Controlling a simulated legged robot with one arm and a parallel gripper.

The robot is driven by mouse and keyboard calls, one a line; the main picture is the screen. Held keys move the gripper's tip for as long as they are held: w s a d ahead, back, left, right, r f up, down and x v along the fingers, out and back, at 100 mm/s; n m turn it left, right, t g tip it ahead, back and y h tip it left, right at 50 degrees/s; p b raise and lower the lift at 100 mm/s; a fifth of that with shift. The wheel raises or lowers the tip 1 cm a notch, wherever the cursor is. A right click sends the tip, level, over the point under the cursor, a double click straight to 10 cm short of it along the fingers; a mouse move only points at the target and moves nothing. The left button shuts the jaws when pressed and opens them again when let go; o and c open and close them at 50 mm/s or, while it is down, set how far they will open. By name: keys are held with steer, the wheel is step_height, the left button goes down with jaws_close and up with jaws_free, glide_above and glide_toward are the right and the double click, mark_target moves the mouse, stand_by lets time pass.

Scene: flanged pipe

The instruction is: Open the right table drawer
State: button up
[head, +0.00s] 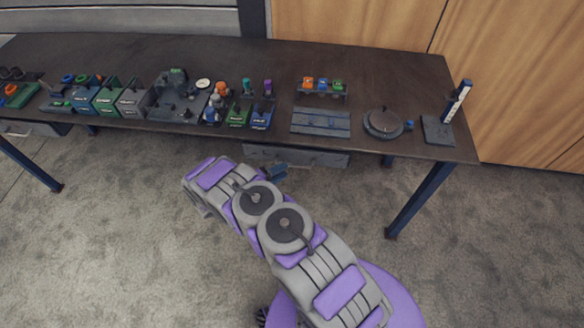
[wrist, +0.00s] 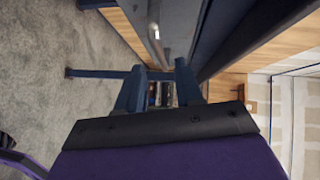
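The right table drawer (head: 310,158) is a grey front under the table's front edge, right of centre in the head view. It looks shut or nearly so, mostly tucked under the tabletop. My gripper (head: 277,171) is dark blue and sits just in front of the drawer's lower left part. In the wrist view, its two fingers (wrist: 160,85) are apart with nothing between them. A grey panel with a bright, handle-like bar (wrist: 154,34) lies beyond the fingertips, seen sideways. Contact with the drawer does not show.
The dark table (head: 390,75) carries bins, a blue-grey panel (head: 321,122), a round disc (head: 383,123) and several small items. A blue leg (head: 420,200) stands right of the drawer. Another drawer (head: 30,129) is at far left.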

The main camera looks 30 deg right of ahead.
mark_target(292, 166)
steer(key=b+x, duration=0.1)
steer(key=x, duration=0.4)
steer(key=shift+w+d, duration=0.1)
steer(key=shift+d, duration=0.25)
jaws_close()
stand_by(0.3)
